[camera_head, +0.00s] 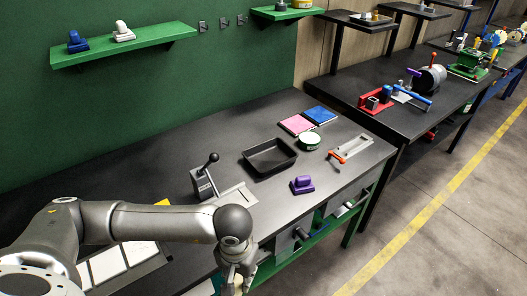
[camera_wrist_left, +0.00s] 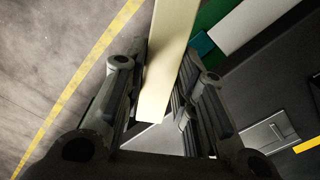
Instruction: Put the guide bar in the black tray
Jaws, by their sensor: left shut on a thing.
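The black tray (camera_head: 270,160) lies empty on the dark workbench, near its middle in the head view. My left gripper (camera_head: 236,280) is low in the head view, at the bench's front edge, well short of the tray. In the left wrist view, its fingers (camera_wrist_left: 160,105) are shut on a long cream bar, which I take to be the guide bar (camera_wrist_left: 170,50). The bar runs up out of the picture there. In the head view the gripper and the picture's bottom edge hide most of it. My right gripper is not in view.
A lever press (camera_head: 205,180) stands left of the tray. A purple part (camera_head: 302,185), a green round tin (camera_head: 310,141) and an orange-handled clamp (camera_head: 350,148) lie to its right. Pink (camera_head: 297,124) and blue (camera_head: 320,114) pads lie behind it.

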